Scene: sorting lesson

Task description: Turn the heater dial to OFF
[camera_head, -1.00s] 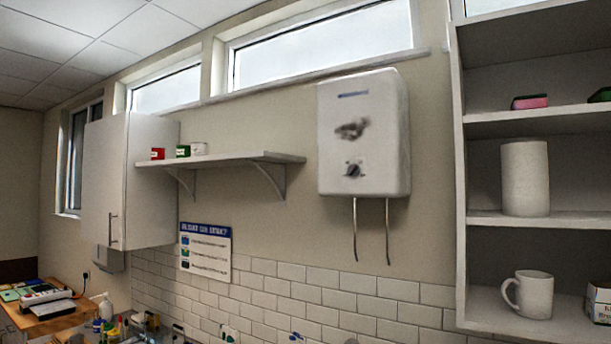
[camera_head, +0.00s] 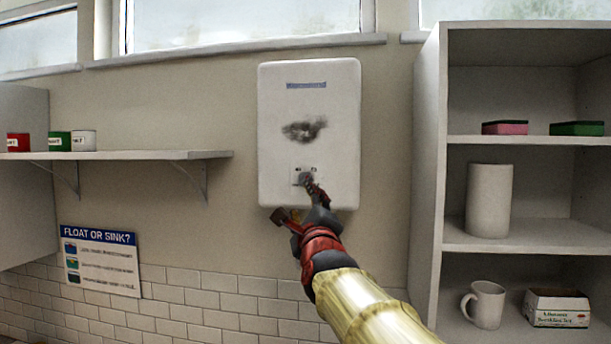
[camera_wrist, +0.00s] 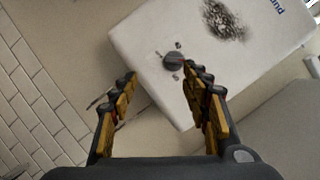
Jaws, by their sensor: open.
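The heater (camera_head: 308,100) is a white wall box with a dark smudge on its front. Its dial (camera_wrist: 174,60) is a dark round knob on a small plate low on that front; the wrist view shows small marks around it, too blurred to read. In the head view my gripper covers part of the dial (camera_head: 304,176). My gripper (camera_head: 294,198) is open, in front of the heater's lower edge. In the wrist view my gripper (camera_wrist: 158,74) has its fingers spread with nothing between the tips; the dial lies beyond them, nearer the right finger.
A wall shelf (camera_head: 130,155) with small tins is at the left. A tall open cabinet (camera_head: 428,190) stands at the right, holding sponges, a cylinder, a mug and a box. A "FLOAT OR SINK?" poster (camera_head: 100,262) hangs lower left. The wall around the heater is bare.

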